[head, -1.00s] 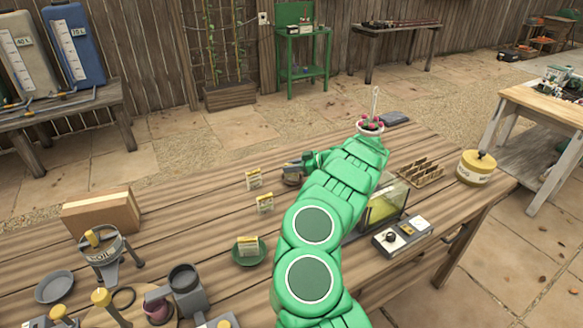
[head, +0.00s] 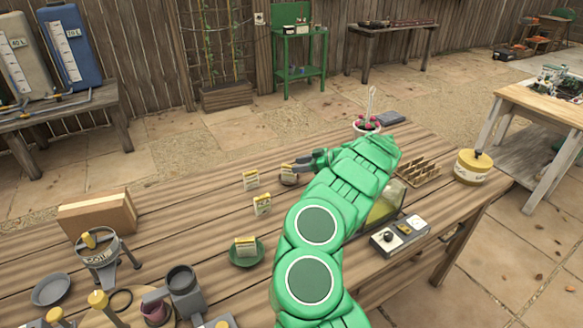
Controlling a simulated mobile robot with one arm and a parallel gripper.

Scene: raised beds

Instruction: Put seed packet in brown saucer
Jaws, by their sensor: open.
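My gripper (head: 303,164) is at the far side of the wooden bench, its dark fingers pointing left, open. Close to its fingertips is the small brown saucer (head: 289,181), with a yellow-and-white seed packet (head: 287,168) that appears to stand in it. I cannot tell whether the fingers touch the packet. Two more seed packets stand on the bench to the left, one farther (head: 251,180) and one nearer (head: 262,204). Another packet (head: 246,246) stands in a green saucer (head: 247,260) nearer the front.
My arm covers part of a glass-sided box (head: 387,205) and the bench's middle. A cardboard-coloured block (head: 97,214) and a soil funnel stand (head: 98,252) stand left.

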